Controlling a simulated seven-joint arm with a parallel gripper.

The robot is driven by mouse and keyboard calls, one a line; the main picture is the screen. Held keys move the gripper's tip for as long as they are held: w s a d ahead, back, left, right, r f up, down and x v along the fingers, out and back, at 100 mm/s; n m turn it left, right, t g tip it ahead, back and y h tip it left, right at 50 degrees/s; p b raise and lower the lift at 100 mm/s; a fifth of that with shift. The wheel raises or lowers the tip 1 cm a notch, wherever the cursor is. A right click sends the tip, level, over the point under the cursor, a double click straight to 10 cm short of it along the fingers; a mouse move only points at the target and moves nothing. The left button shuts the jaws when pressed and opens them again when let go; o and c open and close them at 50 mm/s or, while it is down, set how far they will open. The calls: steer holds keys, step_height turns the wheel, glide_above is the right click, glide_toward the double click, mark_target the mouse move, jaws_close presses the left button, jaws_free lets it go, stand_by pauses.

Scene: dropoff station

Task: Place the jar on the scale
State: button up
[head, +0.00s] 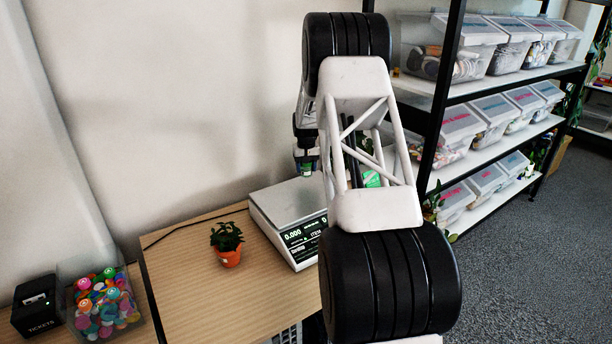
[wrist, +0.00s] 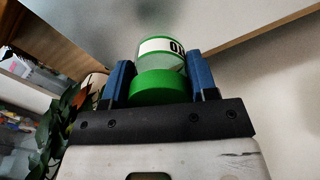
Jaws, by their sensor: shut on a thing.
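The jar (wrist: 158,88) has a green lid and a clear body with a white label in the wrist view. My gripper (wrist: 153,72) is shut on it, with a blue finger on each side. In the head view my gripper (head: 306,158) points down near the far part of the scale, partly hidden by my arm. The scale (head: 276,204) is a flat grey platform on the wooden table, and its lit display shows 0.000. Its right side is hidden behind my arm. I cannot tell how large the gap is between jar and platform.
A small potted plant (head: 227,244) stands left of the scale on the table (head: 190,290). A clear bin of colourful tokens (head: 102,302) and a black ticket box (head: 36,305) are at the lower left. A black shelf with lidded bins (head: 465,122) stands at the right.

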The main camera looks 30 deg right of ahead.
mark_target(306, 174)
steer(key=shift+f, duration=1.75)
steer(key=shift+f, duration=0.15)
steer(key=o, duration=0.9)
steer(key=shift+o, duration=0.2)
steer(key=shift+r, duration=0.2)
step_height(306, 174, up, 12)
steer(key=shift+f, duration=0.1)
